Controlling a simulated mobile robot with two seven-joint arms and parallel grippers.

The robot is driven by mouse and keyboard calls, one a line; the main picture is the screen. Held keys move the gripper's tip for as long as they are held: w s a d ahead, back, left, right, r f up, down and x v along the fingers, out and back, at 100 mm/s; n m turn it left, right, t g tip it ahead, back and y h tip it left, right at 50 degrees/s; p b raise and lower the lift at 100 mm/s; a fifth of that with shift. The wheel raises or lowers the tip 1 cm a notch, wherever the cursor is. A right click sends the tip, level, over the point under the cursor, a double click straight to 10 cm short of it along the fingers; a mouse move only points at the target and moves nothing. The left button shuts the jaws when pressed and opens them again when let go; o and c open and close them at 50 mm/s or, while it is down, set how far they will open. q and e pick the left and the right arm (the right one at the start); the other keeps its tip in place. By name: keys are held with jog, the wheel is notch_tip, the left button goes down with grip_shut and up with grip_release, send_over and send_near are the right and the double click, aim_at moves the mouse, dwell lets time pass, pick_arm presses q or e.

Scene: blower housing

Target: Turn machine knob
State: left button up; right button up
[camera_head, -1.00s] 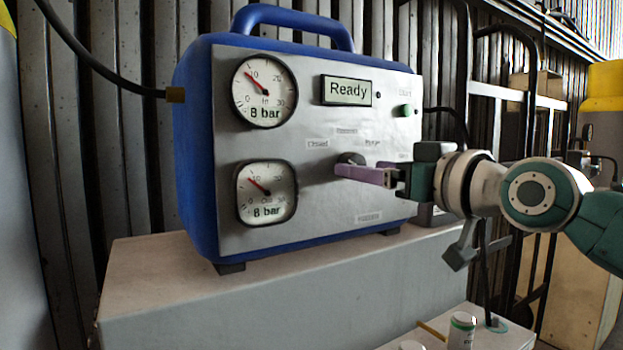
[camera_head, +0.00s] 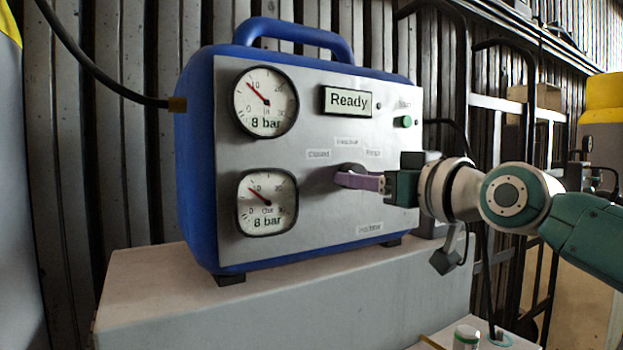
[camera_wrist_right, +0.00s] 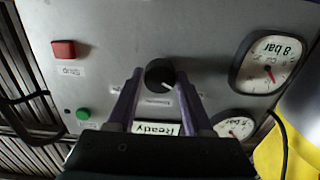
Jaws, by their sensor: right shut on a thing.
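The blue machine has a grey front panel (camera_head: 310,215) with a black round knob (camera_head: 348,169) right of the lower gauge. In the wrist view the knob (camera_wrist_right: 160,73) has a white pointer mark. My right gripper (camera_head: 345,180) has purple fingers and reaches the panel from the right; its fingers partly hide the knob in the head view. In the wrist view the fingertips of the right gripper (camera_wrist_right: 160,78) stand on either side of the knob, shut on it. Labels around the knob include "Closed" and "Purge". My left gripper is not in view.
The display (camera_head: 347,101) reads "Ready". Both the upper gauge (camera_head: 265,102) and the lower gauge (camera_head: 267,203) read 8 bar. A green button (camera_head: 402,122) is at the upper right, and a red button (camera_wrist_right: 63,49) shows in the wrist view. The machine stands on a pale block (camera_head: 290,290).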

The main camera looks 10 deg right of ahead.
grip_shut()
jog(key=shift+m, duration=0.4)
jog(key=shift+m+p, duration=1.55)
jog(key=shift+m, duration=3.85)
jog(key=o, duration=0.9)
grip_release()
jog(key=shift+c, duration=0.2)
